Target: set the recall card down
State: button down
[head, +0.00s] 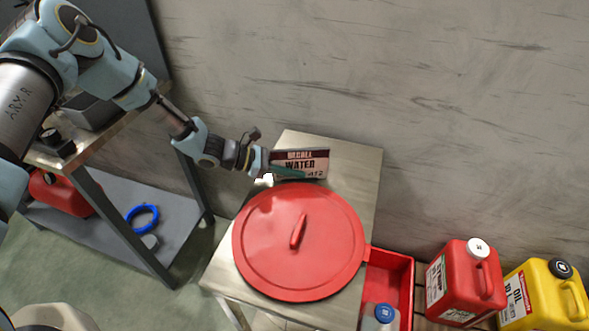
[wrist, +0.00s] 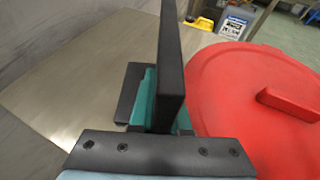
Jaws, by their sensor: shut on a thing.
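The recall card (head: 307,157) is a small upright plate with a dark red top band reading "RECALL" and "WATER" below. It is at the back of a small metal-topped table (head: 356,178), behind a round red lid (head: 330,255). My gripper (head: 288,172) comes in from the left and is shut on the card's lower part. In the wrist view the card shows nearly edge-on as a dark slab (wrist: 172,60) between the teal finger pads (wrist: 148,100). The red lid (wrist: 255,75) lies to its right. I cannot tell whether the card's lower edge touches the tabletop.
A red tray (head: 405,270) with a blue-capped bottle (head: 381,317) adjoins the table's right side. A red can (head: 465,280) and a yellow oil can (head: 545,295) stand farther right. The wall is close behind. A shelved bench (head: 180,235) stands left. Bare tabletop lies right of the card.

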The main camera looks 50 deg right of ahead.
jog(key=c, duration=0.9)
grip_release()
jog(key=shift+f, duration=0.1)
jog(key=shift+r, duration=0.3)
jog(key=b+v, duration=0.3)
jog(key=v, duration=0.9)
jog(key=shift+f, duration=0.1)
